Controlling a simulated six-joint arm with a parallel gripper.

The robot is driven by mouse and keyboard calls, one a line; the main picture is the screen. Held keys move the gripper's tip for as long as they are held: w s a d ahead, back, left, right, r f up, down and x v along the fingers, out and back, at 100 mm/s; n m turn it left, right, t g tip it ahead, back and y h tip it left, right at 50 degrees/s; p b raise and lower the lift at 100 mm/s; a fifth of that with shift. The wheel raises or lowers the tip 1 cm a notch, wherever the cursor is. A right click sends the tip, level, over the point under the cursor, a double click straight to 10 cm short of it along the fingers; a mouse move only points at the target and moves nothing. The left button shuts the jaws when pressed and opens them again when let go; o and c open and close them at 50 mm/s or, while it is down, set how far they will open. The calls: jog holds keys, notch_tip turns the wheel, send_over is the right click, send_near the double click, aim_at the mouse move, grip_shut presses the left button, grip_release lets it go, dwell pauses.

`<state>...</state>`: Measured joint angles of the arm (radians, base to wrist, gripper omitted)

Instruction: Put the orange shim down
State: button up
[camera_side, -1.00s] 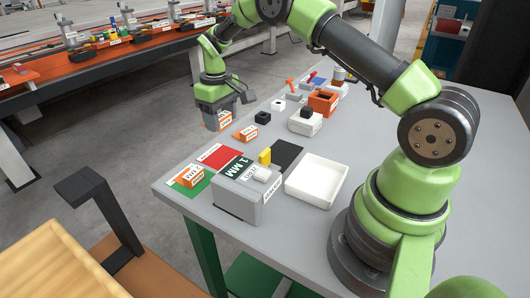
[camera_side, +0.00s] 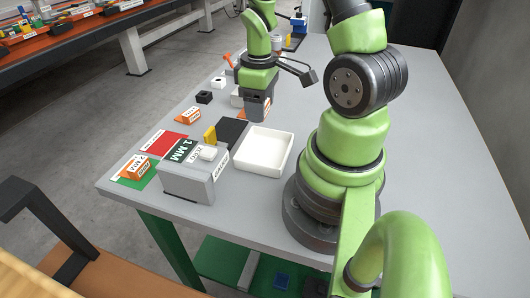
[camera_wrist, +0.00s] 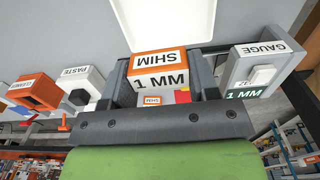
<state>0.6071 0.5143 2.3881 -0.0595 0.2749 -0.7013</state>
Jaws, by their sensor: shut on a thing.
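My gripper (camera_side: 257,108) is shut on an orange shim (camera_side: 256,116) and points down just behind the white tray in the side view. In the wrist view the held shim (camera_wrist: 158,70) sits between the two grey fingers; its white label reads SHIM and 1 MM. The fingers hide much of it in the side view, and I cannot tell its exact height above the table. A second orange shim (camera_side: 189,117) lies on the table left of my gripper. A third orange shim (camera_side: 138,167) is on the green mat (camera_side: 150,179) at the front left.
The grey 1 MM gauge (camera_side: 189,178) stands near the front edge. A red mat (camera_side: 165,144), a yellow block (camera_side: 209,136), a black mat (camera_side: 233,131) and an empty white tray (camera_side: 263,160) are nearby. The paste box (camera_wrist: 82,84) and an orange box (camera_wrist: 35,92) show in the wrist view.

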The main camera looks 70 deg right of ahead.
aim_at(271, 155)
jog(key=shift+s+a+f, duration=0.15)
jog(key=shift+s+f, duration=0.35)
jog(key=shift+f, duration=1.1)
jog(key=shift+s+a+f, duration=0.2)
jog(key=shift+s+f, duration=0.25)
jog(key=shift+f, duration=1.2)
jog(key=shift+s+a+f, duration=0.15)
jog(key=shift+s+f, duration=0.35)
jog(key=shift+f, duration=1.1)
jog(key=shift+f, duration=0.1)
jog(key=o, duration=0.9)
